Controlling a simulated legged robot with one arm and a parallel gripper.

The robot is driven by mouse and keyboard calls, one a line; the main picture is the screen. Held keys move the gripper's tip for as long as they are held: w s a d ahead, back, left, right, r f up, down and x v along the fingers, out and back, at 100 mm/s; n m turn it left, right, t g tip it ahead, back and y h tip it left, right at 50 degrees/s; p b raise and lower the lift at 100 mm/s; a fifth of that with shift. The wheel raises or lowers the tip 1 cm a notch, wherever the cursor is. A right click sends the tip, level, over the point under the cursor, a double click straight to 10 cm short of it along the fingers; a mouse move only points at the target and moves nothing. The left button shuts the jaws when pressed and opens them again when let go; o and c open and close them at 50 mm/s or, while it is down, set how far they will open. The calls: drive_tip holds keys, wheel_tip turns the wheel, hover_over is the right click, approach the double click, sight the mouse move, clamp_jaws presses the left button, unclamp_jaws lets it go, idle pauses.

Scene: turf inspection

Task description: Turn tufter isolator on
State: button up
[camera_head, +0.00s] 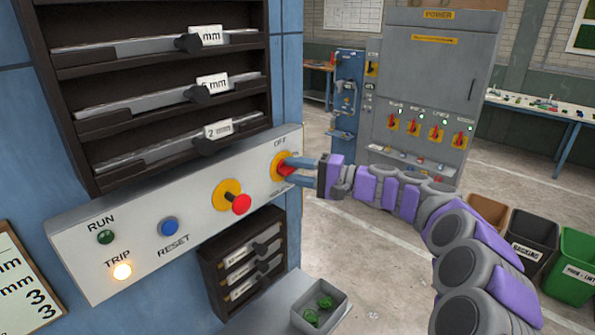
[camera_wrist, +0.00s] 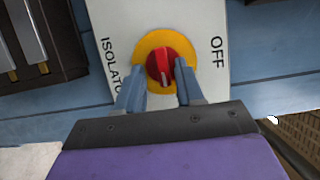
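The isolator is a red rotary knob (camera_head: 285,168) on a yellow disc at the right end of a pale control panel (camera_head: 75,245). "OFF" is printed above it. The wrist view shows the red knob (camera_wrist: 160,66) close up, with "ISOLATOR" on the left and "OFF" on the right. Its raised grip runs roughly up and down in that view. My gripper (camera_head: 296,171) is at the knob. In the wrist view my gripper (camera_wrist: 158,82) is open, its two blue fingers on either side of the knob's lower part, with gaps visible. I cannot tell if either touches.
On the panel are a red push button (camera_head: 241,204) on yellow, a blue reset button (camera_head: 169,227), a dark green RUN lamp (camera_head: 105,237) and a lit TRIP lamp (camera_head: 122,271). A tray (camera_head: 338,312) with green pieces sits below. A grey power cabinet (camera_head: 425,70) stands behind.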

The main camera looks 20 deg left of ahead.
drive_tip(key=shift+s+r, duration=0.15)
drive_tip(key=shift+s, duration=0.05)
drive_tip(key=d, duration=1.7)
drive_tip(key=s+a+f+n+g+h+b, duration=0.1)
drive_tip(key=s+f+g+h+b, duration=0.2)
drive_tip(key=s, duration=0.8)
drive_tip(key=s+a+f+n+h+b, duration=0.2)
drive_tip(key=s+f+h, duration=0.25)
drive_tip(key=s, duration=0.75)
drive_tip(key=s+d+f+m+t+h+b, duration=0.1)
drive_tip(key=s+d+f+h+b, duration=0.3)
drive_tip(key=s+d+f+h, duration=0.6)
drive_tip(key=s+d+f+m, duration=0.1)
drive_tip(key=s+d+f, duration=0.9)
drive_tip(key=d, duration=0.2)
drive_tip(key=shift+s+f+m+b, duration=0.15)
drive_tip(key=shift+s+m+b, duration=0.05)
drive_tip(key=shift+m+b, duration=0.2)
